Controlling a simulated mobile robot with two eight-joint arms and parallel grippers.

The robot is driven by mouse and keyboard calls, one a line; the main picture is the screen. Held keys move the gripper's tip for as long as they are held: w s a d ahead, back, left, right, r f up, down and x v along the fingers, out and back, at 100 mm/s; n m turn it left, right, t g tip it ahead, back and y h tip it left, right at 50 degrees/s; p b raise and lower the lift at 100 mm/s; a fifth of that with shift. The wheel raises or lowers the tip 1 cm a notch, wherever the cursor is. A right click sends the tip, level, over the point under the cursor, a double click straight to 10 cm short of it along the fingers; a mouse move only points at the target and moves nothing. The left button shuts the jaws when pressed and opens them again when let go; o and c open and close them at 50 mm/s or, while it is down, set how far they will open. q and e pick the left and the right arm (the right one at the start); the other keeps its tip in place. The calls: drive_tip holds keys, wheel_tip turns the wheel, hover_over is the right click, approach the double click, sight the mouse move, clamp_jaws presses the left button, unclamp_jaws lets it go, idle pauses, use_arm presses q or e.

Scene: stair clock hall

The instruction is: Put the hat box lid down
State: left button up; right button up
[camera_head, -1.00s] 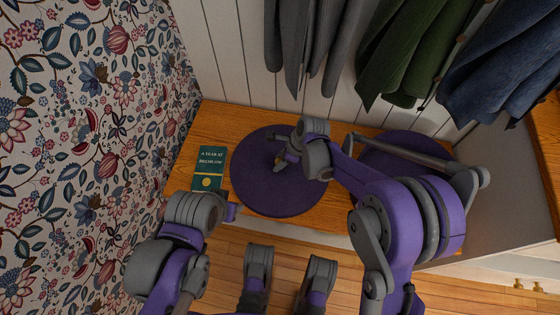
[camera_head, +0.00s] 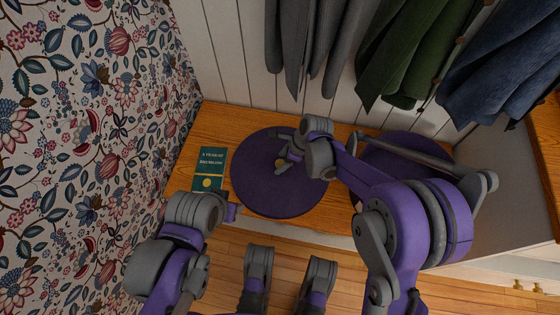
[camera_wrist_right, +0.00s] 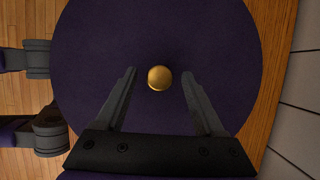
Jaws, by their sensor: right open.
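The hat box lid (camera_head: 262,190) is a flat, round, dark purple disc lying on the wooden bench. A round brass knob (camera_wrist_right: 159,78) stands at its middle. My right gripper (camera_head: 284,158) is over the lid's middle. In the right wrist view its fingers (camera_wrist_right: 158,74) are apart, one on each side of the knob, with a gap on both sides. Another round purple thing (camera_head: 412,142), perhaps the hat box, is at the right, partly hidden by my right arm. My left gripper (camera_head: 231,212) is near the bench's front edge; its fingers cannot be made out.
A green book (camera_head: 209,168) lies on the bench (camera_head: 190,150) just left of the lid. Grey, green (camera_head: 410,50) and blue coats hang above the bench at the back. A flowered wall (camera_head: 80,120) stands at the left. Wooden floor lies in front.

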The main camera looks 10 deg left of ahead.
sight(293, 170)
drive_tip(key=p+v, duration=0.2)
drive_tip(key=v, duration=0.8)
drive_tip(key=shift+r, duration=0.25)
drive_tip(key=s+d+r+n+t+h, duration=0.1)
drive_tip(key=s+d+r+n, duration=0.3)
drive_tip(key=s+d, duration=0.15)
drive_tip(key=s+d+r+n+t+h, duration=0.1)
drive_tip(key=s+d+r+n, duration=0.25)
drive_tip(key=d, duration=0.35)
drive_tip(key=s+d+f+n+t+h, duration=0.1)
drive_tip(key=s+d+n+t+h, duration=0.1)
drive_tip(key=s+d+n, duration=0.8)
drive_tip(key=s, duration=0.3)
drive_tip(key=shift+h, duration=0.3)
drive_tip(key=shift+d+n, duration=0.15)
drive_tip(key=shift+n, duration=0.1)
